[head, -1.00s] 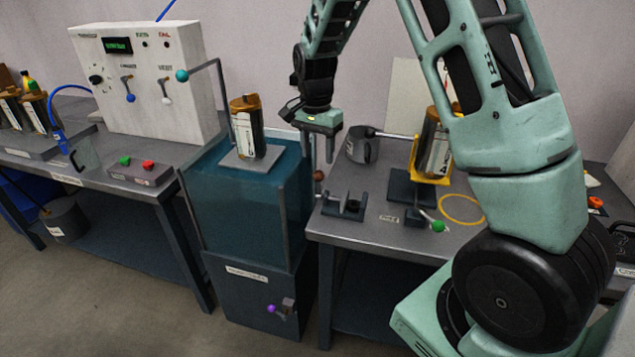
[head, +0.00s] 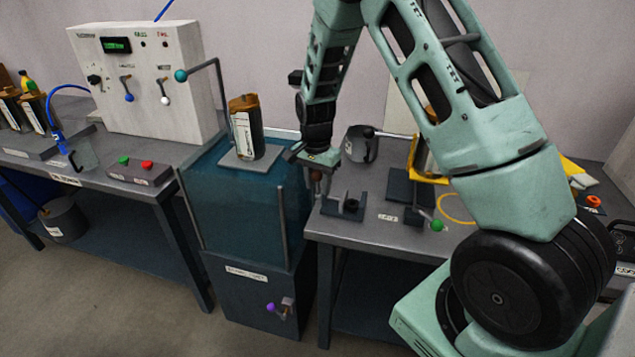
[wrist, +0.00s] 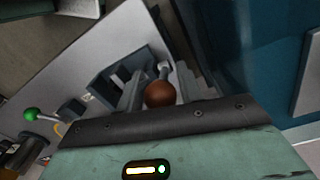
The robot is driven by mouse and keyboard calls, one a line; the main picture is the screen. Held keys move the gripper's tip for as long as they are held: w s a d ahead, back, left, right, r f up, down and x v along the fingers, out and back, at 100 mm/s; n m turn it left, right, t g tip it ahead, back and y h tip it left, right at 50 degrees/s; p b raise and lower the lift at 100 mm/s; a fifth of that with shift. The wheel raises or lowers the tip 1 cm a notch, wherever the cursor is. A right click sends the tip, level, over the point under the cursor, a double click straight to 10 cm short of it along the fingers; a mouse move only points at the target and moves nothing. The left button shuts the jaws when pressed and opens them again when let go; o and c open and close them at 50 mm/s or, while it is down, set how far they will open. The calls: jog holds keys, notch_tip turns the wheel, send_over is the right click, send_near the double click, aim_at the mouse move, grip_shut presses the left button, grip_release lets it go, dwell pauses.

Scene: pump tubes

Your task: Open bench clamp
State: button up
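The bench clamp, a dark block with a U-shaped cradle (head: 343,205), stands at the left end of the right bench. A lever with a brown ball knob (head: 316,175) rises beside it at the bench edge. In the wrist view the brown knob (wrist: 160,93) sits between the two fingers of my gripper (wrist: 158,80), and the dark clamp block (wrist: 110,80) lies just left of them. In the head view my gripper (head: 320,188) points down around the knob. The fingers look apart, one on each side of it; contact is unclear.
A lever with a green ball (head: 437,225) and a yellow-framed stand (head: 428,178) are to the right, with a grey mug-like pot (head: 360,145) behind. A teal tank (head: 235,200) holding a tube (head: 246,128) on top adjoins the bench on the left.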

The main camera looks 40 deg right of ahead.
aim_at(319, 190)
grip_shut()
jog(key=shift+r, duration=0.1)
jog(key=shift+w+d+r+g+y+p, duration=0.1)
jog(key=shift+w+d+g+y+p, duration=0.3)
jog(key=shift+y+p, duration=0.55)
jog(key=shift+w+d+g+y+p, duration=0.15)
jog(key=shift+d+g+y+p, duration=0.25)
jog(key=shift+g+p, duration=0.3)
jog(key=shift+w+d+f+g+y+p, duration=0.15)
jog(key=shift+w+d+f+g+y, duration=0.15)
jog(key=shift+g+y, duration=0.45)
jog(key=shift+w+d+f+g+y+p, duration=0.15)
jog(key=shift+w+d+g+y, duration=0.25)
jog(key=shift+y, duration=0.6)
jog(key=shift+o, duration=2.2)
grip_release()
